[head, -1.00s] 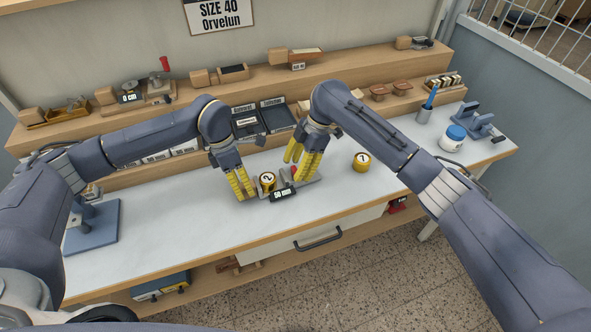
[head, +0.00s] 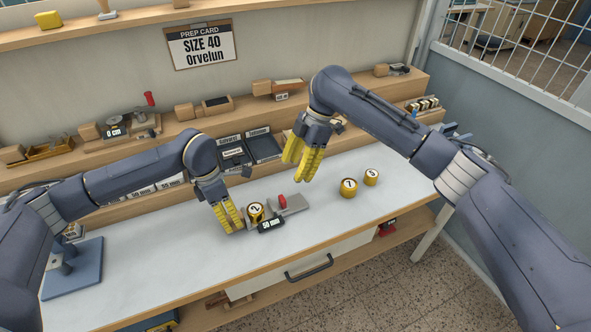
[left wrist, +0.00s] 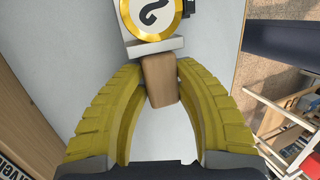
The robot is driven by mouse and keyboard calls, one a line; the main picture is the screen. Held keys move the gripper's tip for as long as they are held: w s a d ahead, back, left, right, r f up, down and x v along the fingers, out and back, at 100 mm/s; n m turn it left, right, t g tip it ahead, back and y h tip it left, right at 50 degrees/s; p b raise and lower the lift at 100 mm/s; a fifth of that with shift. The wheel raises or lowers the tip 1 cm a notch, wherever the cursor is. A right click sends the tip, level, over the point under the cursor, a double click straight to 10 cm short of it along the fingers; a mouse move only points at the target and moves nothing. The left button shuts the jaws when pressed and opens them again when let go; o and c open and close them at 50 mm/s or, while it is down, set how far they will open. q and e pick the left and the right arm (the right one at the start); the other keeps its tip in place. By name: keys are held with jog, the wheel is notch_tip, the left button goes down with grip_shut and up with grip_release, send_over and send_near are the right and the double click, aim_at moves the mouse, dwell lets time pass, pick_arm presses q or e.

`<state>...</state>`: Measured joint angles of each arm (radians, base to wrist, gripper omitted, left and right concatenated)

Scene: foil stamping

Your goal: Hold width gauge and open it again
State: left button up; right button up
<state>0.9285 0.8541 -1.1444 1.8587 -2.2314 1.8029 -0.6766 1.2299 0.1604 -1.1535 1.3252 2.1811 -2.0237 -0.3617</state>
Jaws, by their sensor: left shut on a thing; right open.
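The width gauge lies on the white bench top, with a grey bar (head: 294,206), a red part (head: 283,201) and a dark display (head: 270,225) that seems to read 50 mm. A gold roll marked 2 (head: 256,212) sits at the gauge's left part; it also shows in the left wrist view (left wrist: 155,15). My left gripper (head: 231,221) is shut on the gauge's wooden handle (left wrist: 160,78), with its yellow fingers on either side. My right gripper (head: 302,166) is open and empty, above and behind the gauge, apart from it.
A gold roll marked 1 (head: 348,188) and another gold roll (head: 371,177) stand to the right. Dark trays (head: 262,147) lie behind, below the wooden shelf. A blue stand (head: 72,268) is at the left. The bench front between them is clear.

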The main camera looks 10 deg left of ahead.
pick_arm(q)
jog(key=o, duration=1.2)
jog(key=shift+o, duration=0.2)
